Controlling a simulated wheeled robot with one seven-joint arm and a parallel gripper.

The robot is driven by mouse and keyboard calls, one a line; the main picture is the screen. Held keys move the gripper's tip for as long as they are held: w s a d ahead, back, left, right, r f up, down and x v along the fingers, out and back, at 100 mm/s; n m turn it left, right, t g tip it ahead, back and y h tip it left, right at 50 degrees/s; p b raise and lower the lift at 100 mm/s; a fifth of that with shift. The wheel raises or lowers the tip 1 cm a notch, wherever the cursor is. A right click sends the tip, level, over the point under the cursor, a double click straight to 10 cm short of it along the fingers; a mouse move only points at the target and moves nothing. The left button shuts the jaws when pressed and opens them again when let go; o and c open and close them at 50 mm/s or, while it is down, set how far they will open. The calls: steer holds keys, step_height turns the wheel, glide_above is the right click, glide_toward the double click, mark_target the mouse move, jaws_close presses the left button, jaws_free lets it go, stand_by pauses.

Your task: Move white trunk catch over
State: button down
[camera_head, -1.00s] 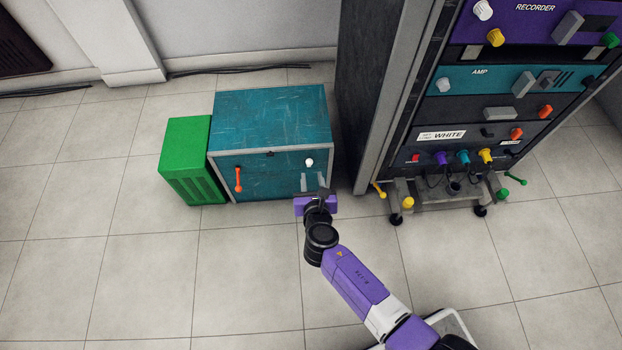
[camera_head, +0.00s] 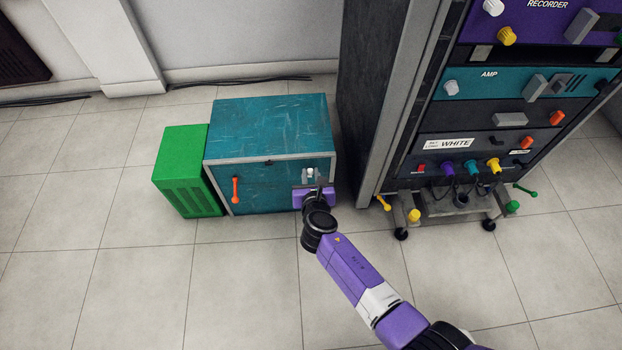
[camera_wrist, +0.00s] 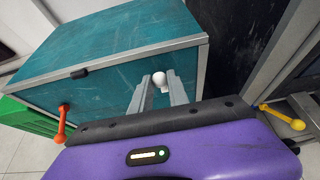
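The teal trunk (camera_head: 262,130) stands on the floor with its lid down; it also shows in the wrist view (camera_wrist: 110,45). The white catch (camera_head: 310,171) is a small knob on the right of the trunk's front, near the lid's edge. In the wrist view the white catch (camera_wrist: 159,78) appears between the tips of my two grey fingers. My gripper (camera_wrist: 158,86) is open, with a finger on each side of the catch. I cannot tell whether either finger touches it. In the head view my gripper (camera_head: 311,180) is at the trunk's front right.
An orange catch (camera_head: 235,190) hangs down on the left of the trunk's front. A green box (camera_head: 185,170) stands against the trunk's left side. A tall wheeled equipment rack (camera_head: 485,120) stands close on the right. The floor in front is clear.

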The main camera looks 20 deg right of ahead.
steer(key=shift+s+a+f, duration=0.25)
steer(key=shift+s+f, duration=0.25)
steer(key=shift+s, duration=0.3)
steer(key=shift+s+f, duration=0.1)
steer(key=shift+s+a+f+b, duration=0.2)
steer(key=shift+s+f+b, duration=0.4)
steer(key=shift+f, duration=0.1)
steer(key=shift+s+a+f+b, duration=0.1)
steer(key=shift+s+f+b, duration=0.15)
steer(key=shift+f+b, duration=0.15)
steer(key=shift+s+a+f+b, duration=0.1)
steer(key=shift+s+f+b, duration=0.15)
steer(key=shift+f, duration=0.25)
steer(key=shift+s+f+b, duration=0.15)
steer(key=shift+f+b, duration=0.65)
steer(key=shift+f, duration=0.15)
